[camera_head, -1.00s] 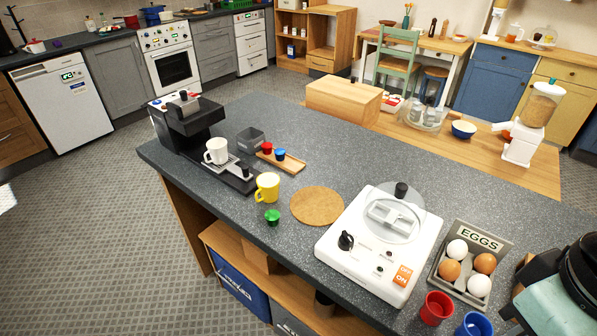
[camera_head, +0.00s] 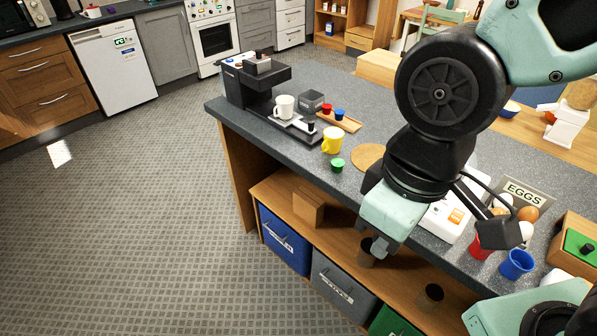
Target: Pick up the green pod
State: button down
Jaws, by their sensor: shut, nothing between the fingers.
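The green pod (camera_head: 337,165) is small and sits upright near the front edge of the dark speckled counter (camera_head: 310,158), just below the yellow mug (camera_head: 332,140). My gripper (camera_head: 385,247) hangs from the arm to the right of the pod and lower in the picture, in front of the counter's front edge. It is apart from the pod. The fingers are dark and seen nearly edge-on, shut and empty. The pod is in full view.
A round cork mat (camera_head: 366,154) lies right of the pod, partly behind my arm. The coffee machine (camera_head: 262,80) with a white mug (camera_head: 284,106) stands left. Red and blue pods sit on a wooden tray (camera_head: 350,124). A red cup (camera_head: 482,246) and blue cup (camera_head: 516,264) stand right.

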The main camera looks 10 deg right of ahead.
aim_at(337, 164)
jog(key=i+j, duration=0.3)
jog(key=j, duration=0.15)
jog(key=i+j, duration=0.35)
